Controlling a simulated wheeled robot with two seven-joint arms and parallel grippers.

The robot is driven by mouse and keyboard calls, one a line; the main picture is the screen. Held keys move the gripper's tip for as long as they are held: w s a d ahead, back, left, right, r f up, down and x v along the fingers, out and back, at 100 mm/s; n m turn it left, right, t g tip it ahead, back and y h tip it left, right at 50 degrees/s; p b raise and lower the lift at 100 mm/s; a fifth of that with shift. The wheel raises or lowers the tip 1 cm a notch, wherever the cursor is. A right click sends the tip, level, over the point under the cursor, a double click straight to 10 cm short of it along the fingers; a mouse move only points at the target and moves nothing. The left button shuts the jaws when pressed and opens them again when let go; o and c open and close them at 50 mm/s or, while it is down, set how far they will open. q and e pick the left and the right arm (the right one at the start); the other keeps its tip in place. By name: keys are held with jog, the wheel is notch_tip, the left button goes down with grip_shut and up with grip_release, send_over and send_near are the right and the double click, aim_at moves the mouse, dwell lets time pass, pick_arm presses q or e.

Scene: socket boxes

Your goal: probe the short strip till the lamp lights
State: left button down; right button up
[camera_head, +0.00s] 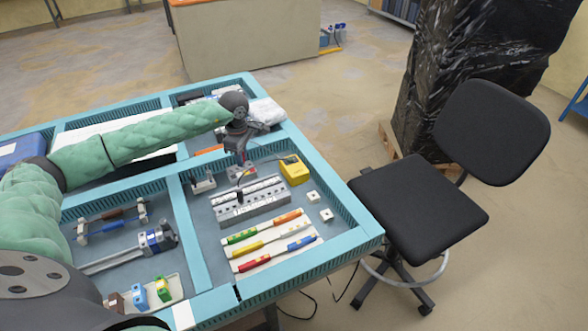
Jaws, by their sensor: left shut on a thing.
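My left gripper (243,152) points down over the far part of the table's right compartment. It is shut on a small dark thing, probably a probe, mostly hidden by the fingers. Just below it is a small grey block with some red (242,172), perhaps the short strip; I cannot tell whether the held thing touches it. A longer light-grey socket strip (252,205) with dark holes lies nearer. A yellow box (294,170) stands to the right, with a dark cable near it. I cannot make out a lit lamp. My right gripper is not in view.
Several coloured sticks lie on a white board (272,240) at the front. Two white cubes (313,196) sit at the right. A small grey stand (203,181) is left of the gripper. Blue rims (190,230) divide the table. A black chair (425,200) stands beyond the right edge.

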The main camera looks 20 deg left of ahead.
pick_arm(q)
jog(key=shift+r, duration=1.45)
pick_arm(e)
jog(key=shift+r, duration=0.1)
pick_arm(q)
jog(key=s+r+p, duration=0.1)
jog(key=p, duration=0.3)
jog(key=shift+s+r+p, duration=0.3)
jog(key=shift+s+r, duration=0.05)
jog(key=shift+s, duration=0.05)
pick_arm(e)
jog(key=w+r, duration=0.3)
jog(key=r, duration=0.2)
pick_arm(q)
jog(key=shift+s+r+p, duration=0.35)
jog(key=shift+p, duration=0.55)
jog(key=shift+w+a+f+n+p, duration=0.2)
jog(key=shift+f+n+p, duration=0.3)
jog(key=shift+n, duration=2.5)
jog(key=shift+w+a+f+n+p, duration=0.1)
jog(key=shift+a+f+n+p, duration=0.4)
jog(key=shift+n, duration=2.5)
jog(key=shift+w+f+n+p, duration=0.15)
jog(key=shift+f+n, duration=0.65)
jog(key=shift+n, duration=2.2)
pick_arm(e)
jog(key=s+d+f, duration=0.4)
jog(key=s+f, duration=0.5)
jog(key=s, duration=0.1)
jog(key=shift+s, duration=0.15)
